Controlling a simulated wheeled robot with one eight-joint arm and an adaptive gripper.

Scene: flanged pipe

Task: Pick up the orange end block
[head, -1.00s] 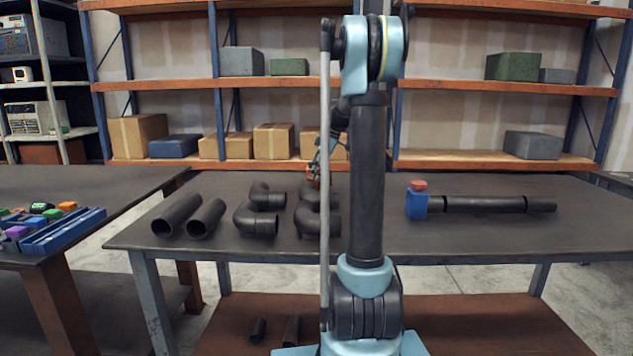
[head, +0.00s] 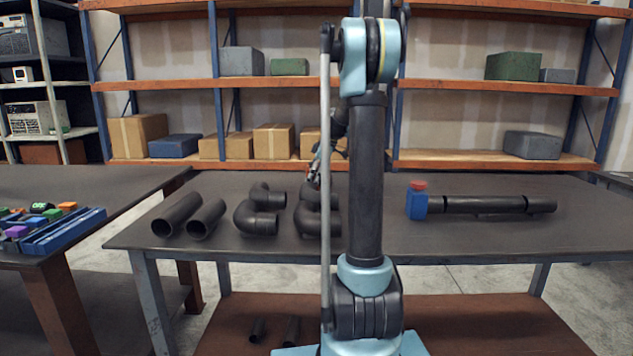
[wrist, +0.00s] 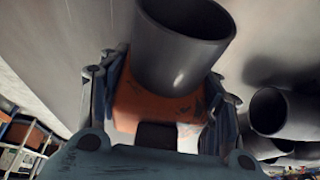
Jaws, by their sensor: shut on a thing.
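In the wrist view the orange end block (wrist: 135,107) sits between the two fingers of my gripper (wrist: 160,108), which is shut on it. A dark pipe opening (wrist: 185,55) lies right beyond the block and overlaps it in the picture; I cannot tell whether they touch. In the head view my gripper (head: 314,174) is small and partly hidden behind my arm, just above the elbow pipes. The orange block is hardly visible there.
Dark elbow pipes (head: 256,220) and two straight pipes (head: 177,214) lie on the table (head: 480,238). A blue block with a red top (head: 417,202) stands at the left end of a long pipe (head: 485,204). The table's right front is clear. Shelves stand behind.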

